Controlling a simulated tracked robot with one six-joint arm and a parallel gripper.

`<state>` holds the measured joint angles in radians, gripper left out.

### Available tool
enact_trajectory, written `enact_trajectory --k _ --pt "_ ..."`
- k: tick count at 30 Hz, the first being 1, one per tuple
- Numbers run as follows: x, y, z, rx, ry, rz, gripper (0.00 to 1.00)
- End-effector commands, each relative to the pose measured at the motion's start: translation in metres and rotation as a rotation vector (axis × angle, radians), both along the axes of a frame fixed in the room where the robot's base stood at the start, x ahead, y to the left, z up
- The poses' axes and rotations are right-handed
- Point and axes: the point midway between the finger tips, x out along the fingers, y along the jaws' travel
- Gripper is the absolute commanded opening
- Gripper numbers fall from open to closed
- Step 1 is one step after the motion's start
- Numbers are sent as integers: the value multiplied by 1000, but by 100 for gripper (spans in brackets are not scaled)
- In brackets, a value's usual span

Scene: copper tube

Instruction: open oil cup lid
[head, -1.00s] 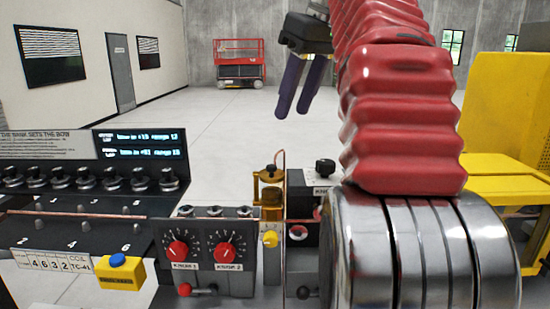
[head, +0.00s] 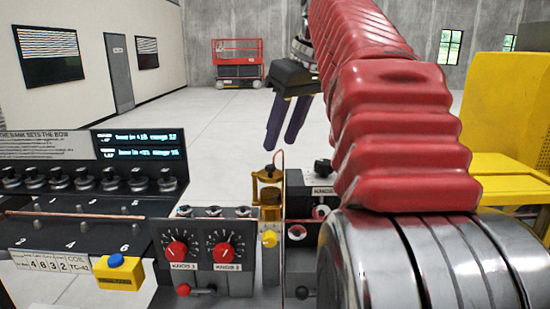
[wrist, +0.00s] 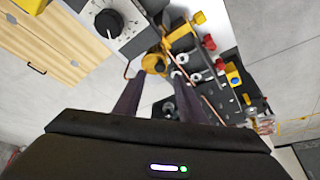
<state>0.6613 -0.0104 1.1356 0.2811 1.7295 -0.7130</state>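The brass oil cup (head: 269,212) stands upright on the bench, beside the dial box, with its brass lid (head: 268,174) on top. A thin copper tube rises just beside it. In the wrist view the brass cup (wrist: 153,62) shows between and beyond the fingertips. My gripper (head: 281,143) points down, with its two dark fingers apart and nothing between them. In the head view it appears just above the lid, but the depth gap is hard to judge. In the wrist view my gripper (wrist: 160,82) is also open and empty.
A control box with two red knobs (head: 200,250) stands left of the cup. A small box with a black knob (head: 322,170) is close on the right. A black rack with several knobs (head: 90,180) and a blue button on a yellow box (head: 118,272) lie farther left.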

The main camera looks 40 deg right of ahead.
Motion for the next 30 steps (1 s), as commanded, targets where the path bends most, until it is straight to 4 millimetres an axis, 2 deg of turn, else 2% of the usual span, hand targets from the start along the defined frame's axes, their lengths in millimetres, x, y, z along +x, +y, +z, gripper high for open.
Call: enact_trajectory --k 10,15,26,30 --pt "17 3 -41 1 1 2 37" --pt "23 4 -55 0 -1 2 37" --pt "25 4 -59 -1 -1 2 37" --pt "25 4 -59 -1 -1 2 28"
